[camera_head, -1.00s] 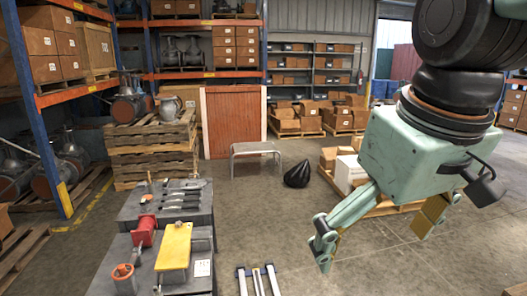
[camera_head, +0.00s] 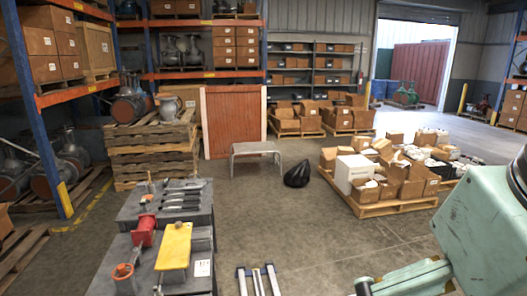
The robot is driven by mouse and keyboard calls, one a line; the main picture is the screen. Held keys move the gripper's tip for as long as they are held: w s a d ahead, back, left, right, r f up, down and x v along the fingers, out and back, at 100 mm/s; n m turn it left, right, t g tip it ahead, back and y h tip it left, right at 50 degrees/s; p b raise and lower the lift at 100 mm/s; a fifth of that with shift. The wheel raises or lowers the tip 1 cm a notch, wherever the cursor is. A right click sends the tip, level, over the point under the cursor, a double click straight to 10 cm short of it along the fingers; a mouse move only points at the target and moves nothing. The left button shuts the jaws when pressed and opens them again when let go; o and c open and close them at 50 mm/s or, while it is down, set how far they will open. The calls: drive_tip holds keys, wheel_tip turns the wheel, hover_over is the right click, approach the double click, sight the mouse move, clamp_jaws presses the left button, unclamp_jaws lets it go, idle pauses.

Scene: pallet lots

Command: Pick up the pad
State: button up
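A yellow flat rectangular piece (camera_head: 174,246), which may be the pad, lies on the grey workbench (camera_head: 203,243) at the lower left. A red part stands close at its left.
Several dark tools (camera_head: 183,196) lie on the bench's back part. A low metal table (camera_head: 257,148) and a black bag (camera_head: 297,174) stand behind. A loaded pallet (camera_head: 390,207) is at right. The floor between bench and gripper is mostly clear, with a metal frame (camera_head: 258,279) in front.

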drive_tip(key=shift+c, duration=0.2)
drive_tip(key=c, duration=2)
drive_tip(key=shift+c, duration=0.2)
drive_tip(key=shift+w, duration=0.1)
